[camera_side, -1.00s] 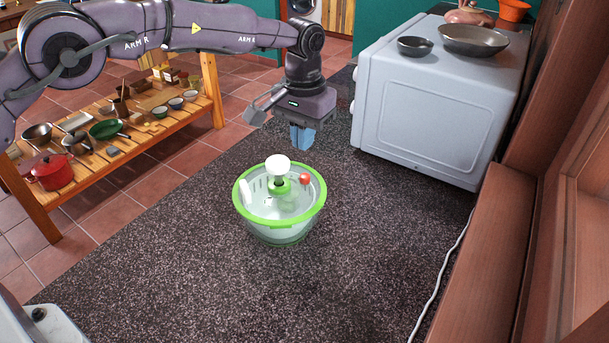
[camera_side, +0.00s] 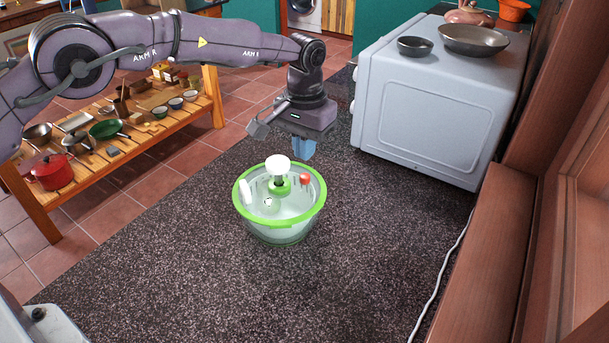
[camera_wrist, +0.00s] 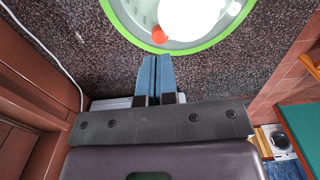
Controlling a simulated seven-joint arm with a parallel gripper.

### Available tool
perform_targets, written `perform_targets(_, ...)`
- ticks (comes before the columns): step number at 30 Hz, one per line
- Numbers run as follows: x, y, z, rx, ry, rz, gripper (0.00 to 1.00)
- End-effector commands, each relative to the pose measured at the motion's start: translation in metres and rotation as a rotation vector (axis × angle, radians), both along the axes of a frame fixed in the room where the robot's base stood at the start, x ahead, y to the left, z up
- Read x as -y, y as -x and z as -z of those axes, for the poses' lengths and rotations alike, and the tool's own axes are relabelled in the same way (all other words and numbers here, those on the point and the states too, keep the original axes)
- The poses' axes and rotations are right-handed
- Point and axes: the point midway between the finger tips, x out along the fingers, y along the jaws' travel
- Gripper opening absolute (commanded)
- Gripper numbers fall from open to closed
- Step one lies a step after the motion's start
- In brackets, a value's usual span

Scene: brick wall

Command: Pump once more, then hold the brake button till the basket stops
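The salad spinner (camera_side: 280,215) stands upright on the speckled counter, with a bright green rim and clear lid. Its white pump knob (camera_side: 278,165) stands raised on a green collar at the lid's middle. The red brake button (camera_side: 305,179) is right of the knob; it also shows in the wrist view (camera_wrist: 160,36), partly beside the large white knob (camera_wrist: 192,14). My gripper (camera_side: 304,149) is above the far right side of the spinner, near the button but apart from it. In the wrist view its blue fingers (camera_wrist: 156,62) are together and empty. The basket inside is hard to make out.
A white oven (camera_side: 430,110) with a bowl (camera_side: 415,46) and a pan (camera_side: 473,39) on top stands at the back right. A wooden shelf (camera_side: 150,130) with cookware is at the left. The counter in front of the spinner is clear.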

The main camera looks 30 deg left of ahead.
Motion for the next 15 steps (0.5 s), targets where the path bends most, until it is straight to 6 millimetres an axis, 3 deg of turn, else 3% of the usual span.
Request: perform_targets(15, 0.000, 0.000, 0.022, -0.001, 0.000, 0.000, 0.00)
